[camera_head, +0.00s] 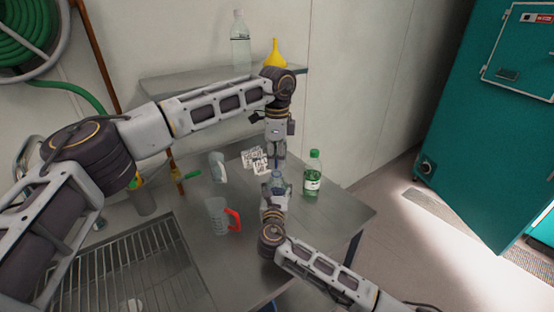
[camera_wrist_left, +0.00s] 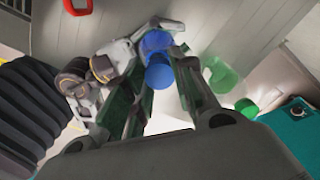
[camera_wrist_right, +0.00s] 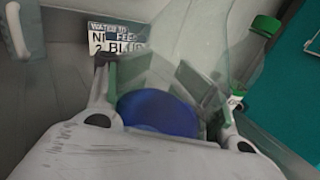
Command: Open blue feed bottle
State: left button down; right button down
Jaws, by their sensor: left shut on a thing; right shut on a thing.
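The blue feed bottle (camera_head: 278,176) is clear with a blue tint and is held over the table's front part. My right gripper (camera_head: 275,189) is shut on its body, and the bottle's blue part (camera_wrist_right: 155,112) fills the space between the fingers in the right wrist view. My left gripper (camera_head: 276,157) points down from above. In the left wrist view its fingers are shut on the blue cap (camera_wrist_left: 160,76), with another blue part of the bottle (camera_wrist_left: 154,42) just beyond. I cannot tell whether the cap still touches the bottle's neck.
A green-capped bottle (camera_head: 313,176) stands close to the right of my grippers. A printed card (camera_head: 256,160) lies behind them. A red-handled jug (camera_head: 218,217) and another clear vessel (camera_head: 217,166) stand left. A shelf behind holds a yellow funnel (camera_head: 275,55) and a clear bottle (camera_head: 240,42).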

jog(key=shift+f, duration=0.1)
pick_arm(q)
jog(key=shift+r, duration=2)
pick_arm(e)
jog(key=shift+c, duration=2.2)
grip_release()
jog(key=shift+s+a, duration=0.2)
jog(key=shift+s, duration=2.8)
jog(key=shift+s+a, duration=0.2)
jog(key=shift+s, duration=2.8)
